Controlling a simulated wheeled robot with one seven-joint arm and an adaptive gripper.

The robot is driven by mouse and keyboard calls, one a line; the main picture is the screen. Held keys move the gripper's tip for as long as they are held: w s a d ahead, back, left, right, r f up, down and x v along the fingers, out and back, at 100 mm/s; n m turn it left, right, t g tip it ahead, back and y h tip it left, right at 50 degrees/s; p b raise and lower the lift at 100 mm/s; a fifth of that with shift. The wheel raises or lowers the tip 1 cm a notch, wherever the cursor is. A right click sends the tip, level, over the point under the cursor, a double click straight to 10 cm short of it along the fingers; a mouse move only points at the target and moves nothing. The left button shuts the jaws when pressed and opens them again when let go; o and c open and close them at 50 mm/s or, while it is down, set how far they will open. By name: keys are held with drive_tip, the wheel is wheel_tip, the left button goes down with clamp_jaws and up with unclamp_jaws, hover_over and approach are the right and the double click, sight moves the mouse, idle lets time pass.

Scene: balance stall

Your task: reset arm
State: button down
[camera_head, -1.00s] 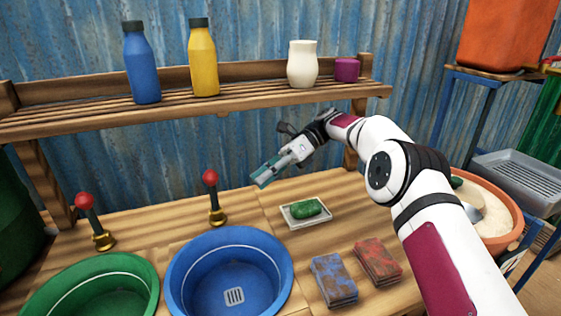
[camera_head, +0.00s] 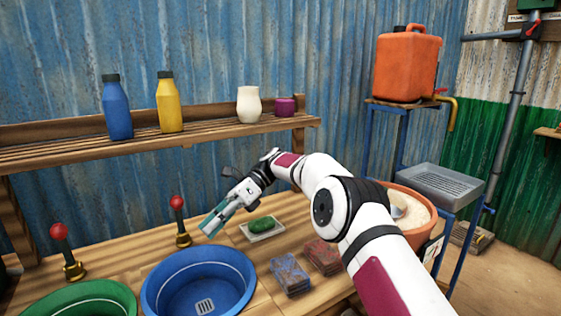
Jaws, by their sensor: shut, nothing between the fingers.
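My gripper (camera_head: 210,226) is shut and empty. It hangs in the air above the wooden counter (camera_head: 118,262), its fingers pointing down and to the left. In the picture it lies between the red-knobbed lever by the blue basin and the small white dish (camera_head: 281,232). My white and maroon arm reaches in from the lower right. It hides part of the counter's right side.
A blue basin (camera_head: 237,268) and a green basin (camera_head: 122,292) stand in front. A green soap (camera_head: 262,224) lies in the dish. Blue (camera_head: 290,275) and red (camera_head: 323,256) blocks lie nearby. A shelf (camera_head: 60,155) with bottles runs behind. An orange jerrycan (camera_head: 405,68) stands right.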

drive_tip(key=s+d+r+n+t+h, duration=0.35)
drive_tip(key=s+d+r, duration=0.35)
drive_tip(key=s+d, duration=0.25)
drive_tip(key=s+d+r+n+t+h, duration=0.2)
drive_tip(key=s+d+r+n+t, duration=0.25)
drive_tip(key=s+d+r, duration=0.45)
drive_tip(key=s+d+f+n+t+h, duration=0.2)
drive_tip(key=s+d+f+n, duration=0.25)
drive_tip(key=s+d, duration=0.5)
drive_tip(key=s+d+f+n+t+h, duration=0.25)
drive_tip(key=s+d+f, duration=0.4)
drive_tip(key=s, duration=0.55)
wheel_tip(320, 180, up, 16)
drive_tip(key=t+y+p, duration=0.1)
drive_tip(key=p, duration=1.2)
drive_tip(key=shift+d+n+t+p, duration=0.35)
drive_tip(key=shift+d+n+p, duration=0.05)
drive_tip(key=shift+d, duration=0.05)
